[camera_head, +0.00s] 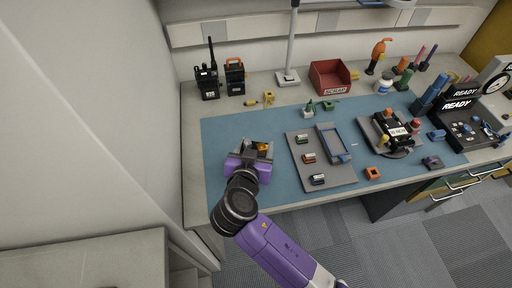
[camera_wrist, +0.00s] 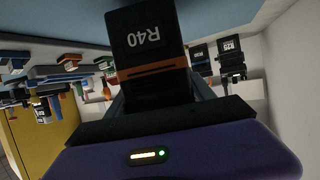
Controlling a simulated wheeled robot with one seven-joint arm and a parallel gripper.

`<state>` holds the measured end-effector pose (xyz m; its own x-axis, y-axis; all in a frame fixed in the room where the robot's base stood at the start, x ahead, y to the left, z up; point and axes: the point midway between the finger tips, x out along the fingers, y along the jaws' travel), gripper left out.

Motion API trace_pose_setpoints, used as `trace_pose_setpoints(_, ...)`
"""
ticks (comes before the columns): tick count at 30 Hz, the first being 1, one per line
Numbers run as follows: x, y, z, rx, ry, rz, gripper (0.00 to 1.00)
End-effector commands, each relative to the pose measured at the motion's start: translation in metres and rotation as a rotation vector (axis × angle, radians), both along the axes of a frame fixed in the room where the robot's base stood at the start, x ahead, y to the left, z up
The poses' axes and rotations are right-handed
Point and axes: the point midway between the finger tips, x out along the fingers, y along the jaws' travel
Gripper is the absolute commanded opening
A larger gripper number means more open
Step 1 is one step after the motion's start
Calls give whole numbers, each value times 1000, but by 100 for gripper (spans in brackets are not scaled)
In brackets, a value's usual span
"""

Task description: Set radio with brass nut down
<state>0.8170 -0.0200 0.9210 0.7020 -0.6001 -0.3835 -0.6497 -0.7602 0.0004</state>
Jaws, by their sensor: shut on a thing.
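My gripper (camera_head: 252,152) is over the left part of the blue mat (camera_head: 222,132) and is shut on a black radio. In the wrist view this held radio (camera_wrist: 146,42) shows the label R40 and an orange stripe, between the jaws of my gripper (camera_wrist: 158,92). In the head view the held radio (camera_head: 263,147) is mostly hidden by my gripper, with a small orange-yellow part showing. No brass nut can be made out on it. I cannot tell whether its underside touches the mat.
Two black radios, one with a tall antenna (camera_head: 207,82) and one with an orange frame (camera_head: 235,77), stand at the back left. Right of my gripper lies a grey tray (camera_head: 335,178) with small items. A red bin (camera_head: 330,77) and a READY stand (camera_head: 462,118) are farther off. The mat's left part is clear.

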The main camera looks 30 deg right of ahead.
Motion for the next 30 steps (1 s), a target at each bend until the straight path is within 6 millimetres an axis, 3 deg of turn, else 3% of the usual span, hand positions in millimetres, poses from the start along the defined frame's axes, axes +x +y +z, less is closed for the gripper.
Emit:
trace_pose_setpoints(3, 0, 0, -10, -2, -1, 1, 4)
trace_pose_setpoints(16, 0, 0, -16, 0, -3, 0, 4)
trace_pose_setpoints(17, 0, 0, -16, 0, -2, 1, 66)
trace_pose_setpoints(19, 0, 0, -15, 0, -2, 1, 79)
trace_pose_setpoints(20, 0, 0, -15, 0, -2, 1, 84)
trace_pose_setpoints(30, 0, 0, -14, 0, -2, 1, 84)
